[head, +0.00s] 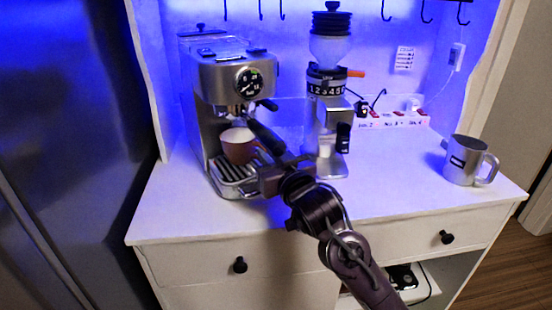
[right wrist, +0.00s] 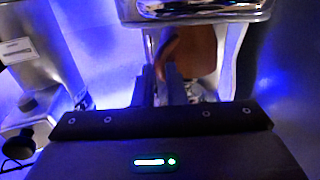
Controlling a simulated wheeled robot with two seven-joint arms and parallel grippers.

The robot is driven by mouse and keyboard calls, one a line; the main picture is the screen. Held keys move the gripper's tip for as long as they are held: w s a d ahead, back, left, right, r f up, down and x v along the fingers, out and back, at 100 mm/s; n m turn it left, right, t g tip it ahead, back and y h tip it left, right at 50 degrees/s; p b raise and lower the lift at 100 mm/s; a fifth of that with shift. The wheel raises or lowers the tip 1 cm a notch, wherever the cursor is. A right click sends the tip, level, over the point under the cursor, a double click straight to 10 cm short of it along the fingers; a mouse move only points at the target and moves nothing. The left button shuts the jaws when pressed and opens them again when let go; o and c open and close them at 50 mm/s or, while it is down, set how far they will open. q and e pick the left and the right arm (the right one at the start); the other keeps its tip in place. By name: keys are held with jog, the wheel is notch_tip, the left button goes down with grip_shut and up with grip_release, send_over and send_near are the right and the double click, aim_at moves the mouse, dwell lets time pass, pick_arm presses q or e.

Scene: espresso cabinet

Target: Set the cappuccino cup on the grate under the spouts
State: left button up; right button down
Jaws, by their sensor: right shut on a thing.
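The cappuccino cup (head: 238,150) is reddish brown with a pale inside. It looks upright, under the espresso machine's spouts and over the back part of the slotted grate (head: 233,181). Whether its base touches the grate is hard to tell. My right gripper (head: 262,166) reaches in from the front right and is shut on the cup's handle. In the right wrist view the two dark fingers (right wrist: 168,84) close around the brown handle, with the cup body (right wrist: 197,48) just beyond. The spouts are partly hidden. My left gripper is not in view.
The espresso machine (head: 223,78) has a black portafilter handle (head: 264,137) sticking out just above my right gripper. A grinder (head: 328,115) stands to the right, close to my arm. A steel pitcher (head: 467,161) is at the far right. The counter between them is clear.

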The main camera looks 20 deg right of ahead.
jog(key=shift+f, duration=0.15)
jog(key=c, duration=1.4)
grip_release()
jog(key=shift+f, duration=0.1)
